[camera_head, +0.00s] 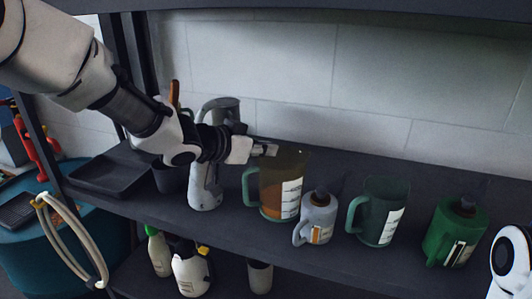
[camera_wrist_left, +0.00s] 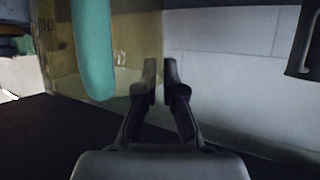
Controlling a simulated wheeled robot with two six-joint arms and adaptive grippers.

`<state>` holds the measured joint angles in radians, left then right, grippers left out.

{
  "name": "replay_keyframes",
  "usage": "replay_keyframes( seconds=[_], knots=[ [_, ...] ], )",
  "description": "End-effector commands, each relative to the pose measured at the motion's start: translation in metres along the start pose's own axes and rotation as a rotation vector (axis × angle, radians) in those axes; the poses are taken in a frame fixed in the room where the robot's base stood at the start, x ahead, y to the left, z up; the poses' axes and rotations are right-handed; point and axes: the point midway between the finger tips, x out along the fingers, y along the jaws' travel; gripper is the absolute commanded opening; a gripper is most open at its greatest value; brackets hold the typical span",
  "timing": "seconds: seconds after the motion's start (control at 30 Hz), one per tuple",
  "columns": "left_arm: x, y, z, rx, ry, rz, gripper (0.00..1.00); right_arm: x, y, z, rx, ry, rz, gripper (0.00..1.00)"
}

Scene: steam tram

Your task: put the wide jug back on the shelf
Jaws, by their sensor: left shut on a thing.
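The wide jug (camera_head: 280,190) is see-through, with amber contents, a white label and a green handle. It is upright at the shelf, in the row of jugs; whether its base touches the shelf (camera_head: 330,255) I cannot tell. My left gripper (camera_head: 265,149) comes in from the left and is shut on the jug's upper rim. In the left wrist view the jug's clear wall (camera_wrist_left: 130,45) meets the closed fingers (camera_wrist_left: 160,85), with its green handle to the left. My right gripper is out of view.
A grey jug (camera_head: 205,185) stands close left. A small grey jug (camera_head: 318,215), a dark green jug (camera_head: 380,210) and a bright green one (camera_head: 456,230) stand to the right. A dark tray (camera_head: 100,175) lies at the left. Bottles (camera_head: 190,270) stand below.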

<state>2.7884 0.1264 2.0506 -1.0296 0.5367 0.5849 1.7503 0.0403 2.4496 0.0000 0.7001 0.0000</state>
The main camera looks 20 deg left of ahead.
Motion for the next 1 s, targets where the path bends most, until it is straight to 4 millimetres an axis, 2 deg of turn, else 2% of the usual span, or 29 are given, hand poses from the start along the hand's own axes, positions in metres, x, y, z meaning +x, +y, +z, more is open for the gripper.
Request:
replay_keyframes(
  seconds=[0.17, 0.27, 0.67, 0.77, 0.93, 0.97, 1.0],
  knots=[
    [0.002, 0.000, 0.004, -0.002, 0.000, 0.000, 0.00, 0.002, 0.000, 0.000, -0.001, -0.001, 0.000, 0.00],
    [0.002, 0.000, 0.004, -0.001, 0.000, 0.000, 0.32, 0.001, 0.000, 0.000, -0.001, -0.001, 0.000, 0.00],
    [-0.003, 0.000, -0.002, 0.000, 0.001, 0.000, 0.32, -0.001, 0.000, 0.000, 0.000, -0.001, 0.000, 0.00],
    [-0.020, -0.001, -0.002, -0.003, 0.005, -0.001, 0.32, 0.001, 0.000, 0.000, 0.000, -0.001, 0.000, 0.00],
    [-0.067, 0.001, -0.003, -0.004, 0.007, 0.003, 0.32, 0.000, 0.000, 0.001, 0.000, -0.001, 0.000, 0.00],
    [-0.076, 0.000, -0.013, -0.009, 0.005, 0.003, 0.32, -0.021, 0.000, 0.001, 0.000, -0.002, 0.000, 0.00],
    [-0.084, -0.001, -0.014, -0.010, 0.004, 0.003, 0.32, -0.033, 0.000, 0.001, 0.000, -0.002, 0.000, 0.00]
  ],
)
